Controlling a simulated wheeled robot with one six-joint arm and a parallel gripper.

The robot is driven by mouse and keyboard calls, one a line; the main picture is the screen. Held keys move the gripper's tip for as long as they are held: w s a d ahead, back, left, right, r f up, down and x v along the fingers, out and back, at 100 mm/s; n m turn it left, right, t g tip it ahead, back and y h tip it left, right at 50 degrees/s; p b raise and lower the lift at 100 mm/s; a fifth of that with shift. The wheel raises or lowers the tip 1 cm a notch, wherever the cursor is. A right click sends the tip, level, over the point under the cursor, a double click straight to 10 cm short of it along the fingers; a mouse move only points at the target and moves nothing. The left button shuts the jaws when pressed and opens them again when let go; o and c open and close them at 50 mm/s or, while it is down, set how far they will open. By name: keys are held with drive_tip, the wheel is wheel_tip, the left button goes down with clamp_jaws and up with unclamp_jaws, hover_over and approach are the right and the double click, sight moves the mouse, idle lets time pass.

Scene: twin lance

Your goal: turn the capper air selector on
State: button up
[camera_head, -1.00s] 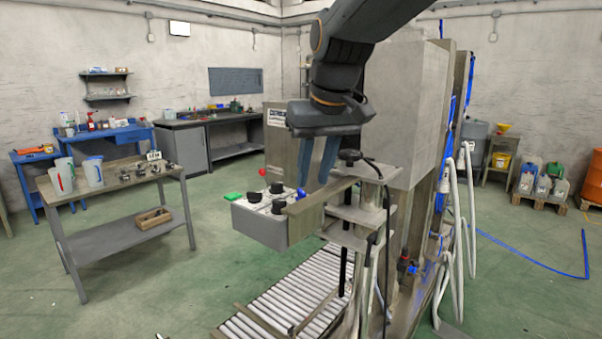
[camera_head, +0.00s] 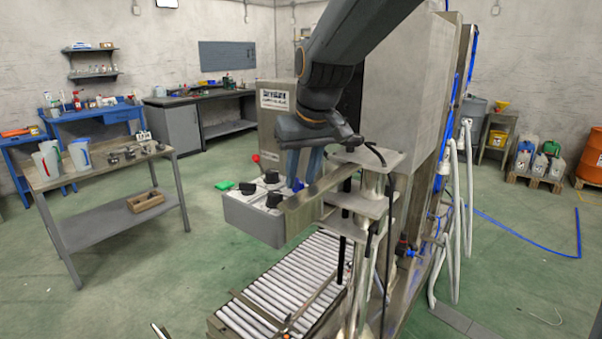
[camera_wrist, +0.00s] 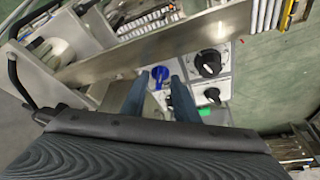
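A grey control box (camera_head: 255,222) stands beside the roller conveyor, with several knobs on its top. Black knobs (camera_head: 273,199) and a red ball-topped lever (camera_head: 256,158) show on it, with a green part at its left edge (camera_head: 224,186). In the wrist view a blue knob (camera_wrist: 160,73) lies between my fingertips, beside a large black selector knob (camera_wrist: 208,63). Labels are too small to read, so I cannot tell which knob is the capper air selector. My gripper (camera_head: 303,180) points down over the box's right rear; its blue fingers are apart and contact is unclear.
A metal plate (camera_head: 318,190) runs close beside my fingers, with the machine's stacked brackets (camera_head: 362,203) to the right. The roller conveyor (camera_head: 275,295) lies below. A table with jugs (camera_head: 105,165) stands at left; green floor between is clear.

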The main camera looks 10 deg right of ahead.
drive_tip(key=shift+f, duration=0.15)
clamp_jaws()
